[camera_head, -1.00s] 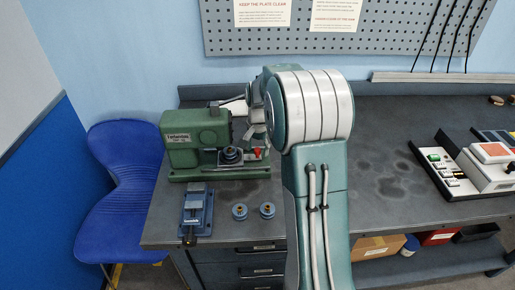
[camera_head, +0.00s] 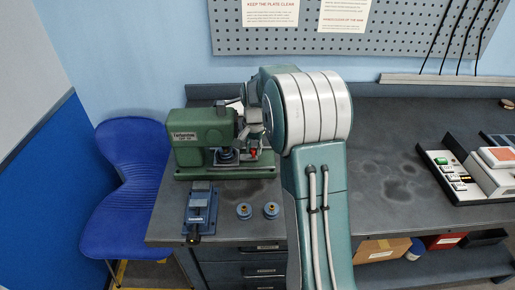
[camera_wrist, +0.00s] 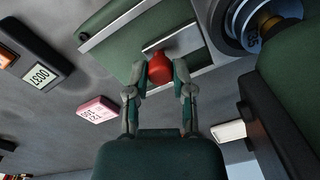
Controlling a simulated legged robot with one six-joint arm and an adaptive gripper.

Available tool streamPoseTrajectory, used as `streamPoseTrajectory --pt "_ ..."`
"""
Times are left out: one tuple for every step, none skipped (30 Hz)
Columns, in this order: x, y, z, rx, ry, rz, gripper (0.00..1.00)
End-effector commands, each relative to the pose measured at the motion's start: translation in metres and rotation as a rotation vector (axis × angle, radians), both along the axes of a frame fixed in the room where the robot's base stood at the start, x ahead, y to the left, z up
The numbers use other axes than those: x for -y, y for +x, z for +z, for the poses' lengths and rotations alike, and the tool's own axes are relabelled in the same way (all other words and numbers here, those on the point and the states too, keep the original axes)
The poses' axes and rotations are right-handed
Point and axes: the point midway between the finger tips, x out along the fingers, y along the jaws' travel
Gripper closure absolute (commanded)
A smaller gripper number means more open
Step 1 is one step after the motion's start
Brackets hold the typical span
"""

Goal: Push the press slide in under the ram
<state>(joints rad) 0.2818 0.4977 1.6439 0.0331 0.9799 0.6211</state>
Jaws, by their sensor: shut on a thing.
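The green press (camera_head: 203,135) stands at the left end of the bench. Its metal slide (camera_wrist: 205,55) runs along the base, with a red knob (camera_head: 253,153) at its right end. A dark round die with a blue rim (camera_head: 226,154) sits on the slide, close under the press head, which hides its top. Whether it is centred under the ram I cannot tell. My gripper (camera_wrist: 162,72) is shut on the red knob, one finger on each side, as the wrist view shows. In the head view, my gripper (camera_head: 244,130) is partly hidden by my arm.
A blue vise (camera_head: 200,208) and two small blue round parts (camera_head: 244,210) lie in front of the press. A white device with an orange top (camera_head: 499,158) stands at the right. The wrist view shows a pink box (camera_wrist: 97,109) and a small display (camera_wrist: 38,76). The middle bench is mostly clear.

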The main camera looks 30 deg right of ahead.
Motion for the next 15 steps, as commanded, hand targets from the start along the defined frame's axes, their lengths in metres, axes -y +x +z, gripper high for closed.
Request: streamPoseTrajectory --pt "-0.0029 0.0014 -0.0016 0.002 0.004 0.001 0.56" --pt "-0.0032 0.0014 -0.0016 0.003 0.003 0.001 0.42" --pt "-0.0033 0.0014 -0.0014 0.003 0.003 0.001 0.35" --pt "-0.0033 0.0013 -0.0013 0.003 0.003 0.001 0.35" --pt "-0.0031 0.0012 -0.0012 0.002 0.003 0.001 0.35" --pt "-0.0027 0.0012 -0.0010 0.002 0.003 0.001 0.35" --pt "-0.0023 0.0011 -0.0009 0.002 0.003 0.001 0.35" --pt "-0.0019 0.0010 -0.0009 0.002 0.003 0.001 0.35" --pt "-0.0016 0.0010 -0.0008 0.002 0.003 0.001 0.35" --pt "-0.0015 0.0008 -0.0007 0.002 0.003 0.001 0.35" --pt "-0.0014 0.0006 -0.0006 0.002 0.002 0.001 0.35" --pt "-0.0012 0.0005 -0.0004 0.002 0.002 0.001 0.35" --pt "-0.0011 0.0004 -0.0001 0.002 0.002 0.001 0.35" --pt "-0.0011 0.0004 0.0007 0.002 0.002 0.001 0.35" --pt "-0.0010 0.0005 0.0027 0.003 0.001 0.001 0.35"
